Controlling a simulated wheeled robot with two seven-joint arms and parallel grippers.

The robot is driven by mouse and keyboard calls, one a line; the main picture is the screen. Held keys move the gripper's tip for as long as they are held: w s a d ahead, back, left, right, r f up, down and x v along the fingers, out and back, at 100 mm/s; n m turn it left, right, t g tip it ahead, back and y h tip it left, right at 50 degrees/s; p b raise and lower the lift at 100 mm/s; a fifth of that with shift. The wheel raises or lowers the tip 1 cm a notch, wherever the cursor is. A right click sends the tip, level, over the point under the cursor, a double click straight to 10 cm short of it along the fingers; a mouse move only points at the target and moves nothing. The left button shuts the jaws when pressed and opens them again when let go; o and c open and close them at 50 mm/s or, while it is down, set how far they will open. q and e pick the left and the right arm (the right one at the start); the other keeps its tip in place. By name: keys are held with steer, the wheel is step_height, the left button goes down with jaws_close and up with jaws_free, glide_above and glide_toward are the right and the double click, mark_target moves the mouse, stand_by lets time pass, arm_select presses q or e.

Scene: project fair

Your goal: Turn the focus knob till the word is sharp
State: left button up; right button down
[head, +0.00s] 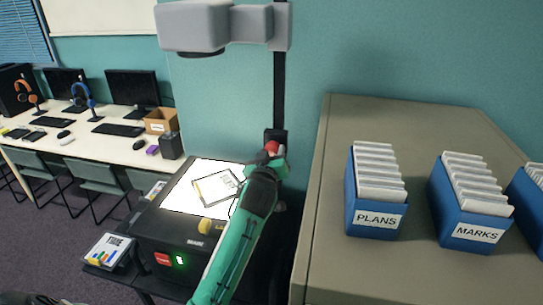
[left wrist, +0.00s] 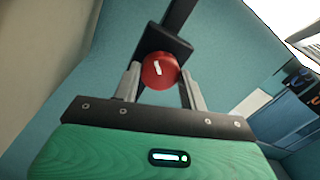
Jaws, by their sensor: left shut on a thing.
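The red focus knob (head: 271,147) sits on a dark block on the black upright post (head: 280,85) of the overhead projector. In the left wrist view the knob (left wrist: 160,70) is round, with a white index mark that stands nearly upright, slightly tilted. My left gripper (head: 271,156) is shut on the knob, one finger on each side of it. The grey projector head (head: 195,25) is at the top of the post. A framed sheet (head: 217,187) lies on the lit stage (head: 190,200). No projected word can be read in these views. My right gripper is not in view.
A grey-beige cabinet (head: 400,112) at the right bears blue card boxes (head: 376,219), labelled PLANS and MARKS on two. The projector body (head: 160,228) has a yellow knob (head: 206,225) and a red switch (head: 162,258). Behind at left is a computer desk (head: 105,148). A white screen (head: 100,15) is cut off above.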

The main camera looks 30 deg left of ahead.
arm_select(q)
steer(key=shift+r, duration=0.1)
steer(key=o, duration=1)
steer(key=shift+c, duration=0.2)
steer(key=shift+s+d+f, duration=0.2)
steer(key=shift+s, duration=0.3)
steer(key=b+v, duration=0.4)
steer(key=v, duration=0.8)
steer(key=shift+s+r, duration=0.2)
steer(key=shift+s, duration=0.15)
steer(key=shift+d, duration=0.1)
